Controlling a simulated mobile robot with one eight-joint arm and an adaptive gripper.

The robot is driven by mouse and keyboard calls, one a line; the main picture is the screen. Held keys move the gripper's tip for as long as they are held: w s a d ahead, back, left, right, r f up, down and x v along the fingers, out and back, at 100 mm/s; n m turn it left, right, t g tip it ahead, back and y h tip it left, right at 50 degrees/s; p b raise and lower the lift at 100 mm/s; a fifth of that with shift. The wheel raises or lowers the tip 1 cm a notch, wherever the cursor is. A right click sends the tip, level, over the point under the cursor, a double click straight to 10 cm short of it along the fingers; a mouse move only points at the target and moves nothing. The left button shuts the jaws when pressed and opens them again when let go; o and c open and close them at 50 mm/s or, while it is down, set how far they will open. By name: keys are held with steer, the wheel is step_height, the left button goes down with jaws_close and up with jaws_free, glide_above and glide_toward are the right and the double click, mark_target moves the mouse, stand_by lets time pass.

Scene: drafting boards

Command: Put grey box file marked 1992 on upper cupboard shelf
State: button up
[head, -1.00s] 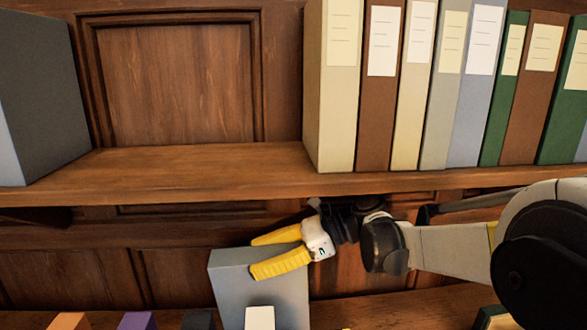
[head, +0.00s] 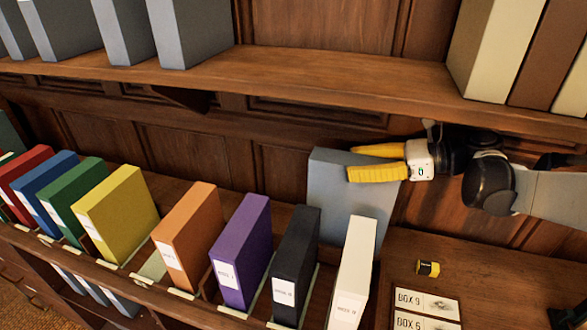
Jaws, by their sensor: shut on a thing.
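My gripper (head: 351,163) has yellow fingers and is shut on the top of a grey box file (head: 335,197). The file is upright, below the upper shelf and behind the row of coloured files. Its lower part is hidden by the black and white files, so I cannot tell whether it touches anything beneath. No 1992 marking shows on the face in view. The upper cupboard shelf (head: 330,82) runs above my gripper. It has a wide bare stretch between grey files (head: 188,35) at the left and a cream file (head: 490,50) at the right.
Coloured files stand in a slotted rack in front, including an orange one (head: 186,235), a purple one (head: 240,250), a black one (head: 296,262) and a white one (head: 353,270). A small yellow item (head: 428,268) and box cards (head: 428,302) lie at the lower right.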

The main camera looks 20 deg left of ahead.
steer(key=b+x, duration=0.2)
steer(key=x, duration=1.1)
steer(key=shift+w+r+b, duration=0.1)
steer(key=shift+b, duration=0.2)
steer(key=o, duration=1.4)
steer(key=shift+c, duration=0.2)
